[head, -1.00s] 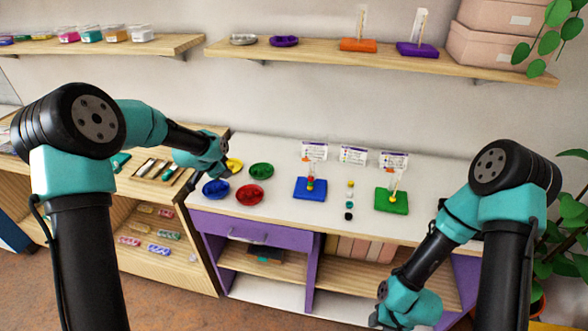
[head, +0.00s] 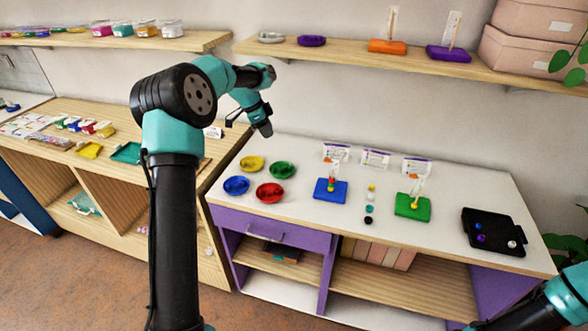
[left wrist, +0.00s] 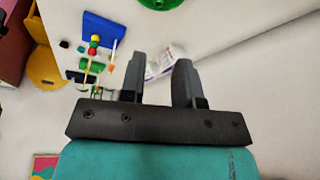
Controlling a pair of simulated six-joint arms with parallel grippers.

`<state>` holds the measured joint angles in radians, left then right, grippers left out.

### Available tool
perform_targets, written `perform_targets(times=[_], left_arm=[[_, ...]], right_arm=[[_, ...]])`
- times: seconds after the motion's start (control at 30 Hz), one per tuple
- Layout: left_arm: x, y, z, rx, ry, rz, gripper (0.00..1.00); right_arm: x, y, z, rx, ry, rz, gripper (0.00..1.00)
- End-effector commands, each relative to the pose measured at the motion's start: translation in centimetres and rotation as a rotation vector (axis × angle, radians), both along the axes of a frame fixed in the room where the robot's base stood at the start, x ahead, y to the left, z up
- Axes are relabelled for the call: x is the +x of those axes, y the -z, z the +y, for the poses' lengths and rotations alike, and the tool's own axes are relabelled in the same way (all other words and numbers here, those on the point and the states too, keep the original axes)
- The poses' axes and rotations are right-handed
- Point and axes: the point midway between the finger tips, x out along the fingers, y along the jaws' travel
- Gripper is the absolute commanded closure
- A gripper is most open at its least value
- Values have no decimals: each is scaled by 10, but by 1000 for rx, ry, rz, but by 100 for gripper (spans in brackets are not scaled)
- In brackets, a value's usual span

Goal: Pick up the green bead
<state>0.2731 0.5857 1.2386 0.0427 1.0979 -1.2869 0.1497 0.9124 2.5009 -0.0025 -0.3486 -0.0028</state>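In the head view a short row of small beads lies on the white table. One is a teal-green bead (head: 369,208), with a black bead (head: 368,220) in front of it. Behind the row, left of it, a blue board (head: 327,194) has a peg with a small stack of coloured beads, too small to tell apart exactly. The stack and blue board (left wrist: 103,28) also show at upper left in the left wrist view. My left gripper (head: 265,126) hangs above the table's back left, apart from the beads. Its fingers (left wrist: 160,80) are spread and empty. My right gripper is out of frame.
Yellow, green, blue and red dishes (head: 270,198) stand at the table's left. A green board (head: 404,210) with a peg stands right of the bead row. A black tray (head: 485,245) with loose beads lies farther right. A shelf (head: 350,57) runs above.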

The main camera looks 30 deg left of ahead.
Motion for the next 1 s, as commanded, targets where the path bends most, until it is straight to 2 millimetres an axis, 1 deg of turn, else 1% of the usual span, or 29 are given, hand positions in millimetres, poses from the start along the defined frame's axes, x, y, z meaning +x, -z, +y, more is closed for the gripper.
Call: perform_targets(times=[0.17,0.27,0.8,0.9,1.0], left_arm=[[1,6,-3,0,1,2,70],[4,17,-6,-1,2,4,70],[23,100,-35,-1,1,3,70],[26,109,-38,0,1,2,70],[27,113,-39,0,0,0,70]], right_arm=[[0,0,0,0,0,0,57],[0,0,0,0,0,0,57],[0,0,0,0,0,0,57],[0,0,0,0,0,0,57],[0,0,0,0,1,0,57]])
